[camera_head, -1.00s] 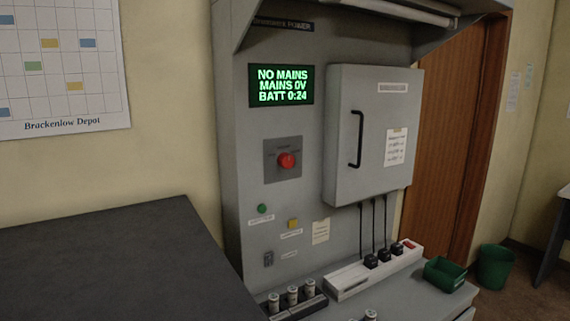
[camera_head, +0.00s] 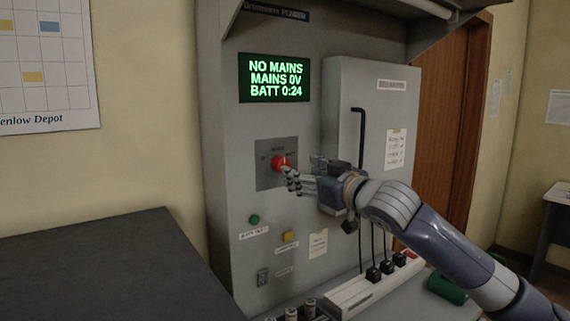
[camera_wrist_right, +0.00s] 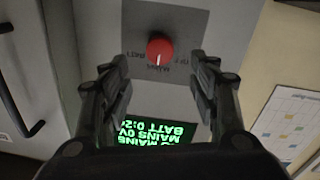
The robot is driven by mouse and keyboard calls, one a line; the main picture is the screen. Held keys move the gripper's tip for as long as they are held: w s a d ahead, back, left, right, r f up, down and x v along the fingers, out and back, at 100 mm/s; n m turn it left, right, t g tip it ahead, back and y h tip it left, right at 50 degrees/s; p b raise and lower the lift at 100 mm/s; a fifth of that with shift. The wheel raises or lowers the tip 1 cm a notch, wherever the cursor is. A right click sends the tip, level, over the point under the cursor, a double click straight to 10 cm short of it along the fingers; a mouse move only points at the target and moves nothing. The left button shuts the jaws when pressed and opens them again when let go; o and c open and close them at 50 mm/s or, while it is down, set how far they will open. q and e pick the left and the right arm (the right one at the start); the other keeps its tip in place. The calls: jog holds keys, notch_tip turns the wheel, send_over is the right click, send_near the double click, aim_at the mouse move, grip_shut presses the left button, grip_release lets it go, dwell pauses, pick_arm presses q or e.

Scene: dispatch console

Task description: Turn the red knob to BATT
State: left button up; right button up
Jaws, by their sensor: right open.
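The red knob (camera_head: 279,162) sits on a dark grey square plate (camera_head: 265,183) on the grey console panel. It also shows in the right wrist view (camera_wrist_right: 160,49), where its white mark points down the picture, toward the display side. My right gripper (camera_head: 303,172) is open and empty, just in front of and right of the knob in the head view. In the right wrist view its fingers (camera_wrist_right: 163,85) are spread, with the knob between and beyond them. My left gripper is not in view.
The display (camera_head: 274,78) reads NO MAINS, MAINS 0V, BATT 0:24. A grey cabinet (camera_head: 372,115) with a black handle stands out right of the knob. Green (camera_head: 254,219) and yellow (camera_head: 288,237) buttons are below. A power strip (camera_head: 362,290) lies on the ledge.

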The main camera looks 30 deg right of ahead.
aim_at(284, 164)
jog(key=w, duration=0.2)
jog(key=w+p, duration=0.1)
jog(key=w, duration=0.1)
jog(key=w+p, duration=0.1)
jog(key=w, duration=0.1)
jog(key=shift+w+a+r, duration=0.1)
jog(key=shift+w+a, duration=0.2)
jog(key=shift+w, duration=0.05)
jog(key=shift+w+p, duration=0.35)
jog(key=shift+w, duration=0.45)
jog(key=c, duration=1.1)
